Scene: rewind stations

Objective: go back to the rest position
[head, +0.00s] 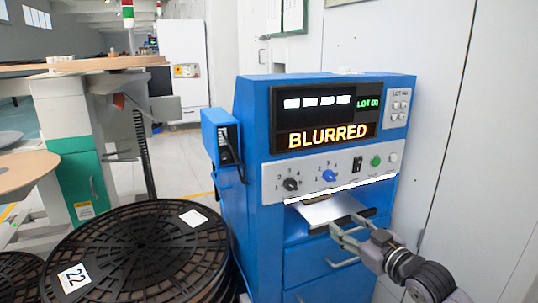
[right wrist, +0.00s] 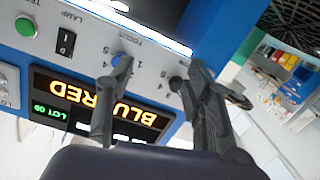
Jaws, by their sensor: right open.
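My right gripper (head: 345,223) is open in front of a blue machine (head: 305,266), just below its knob panel. A pale sheet or plate (head: 325,209) shows at the machine's slot, beside the fingertips; I cannot tell whether they touch it. In the right wrist view the two fingers of my right gripper (right wrist: 158,68) are spread apart with nothing between them. The machine's display (head: 325,117) reads "BLURRED" and "LOT 01"; it shows upside down in the right wrist view (right wrist: 100,100). My left gripper is not in view.
Large black reels (head: 140,245) stand at the left front, one labelled 22. A winding station with a green panel (head: 78,182) stands behind them. A blue box (head: 220,130) sticks out from the machine's left side. A pale wall (head: 490,120) stands close on the right.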

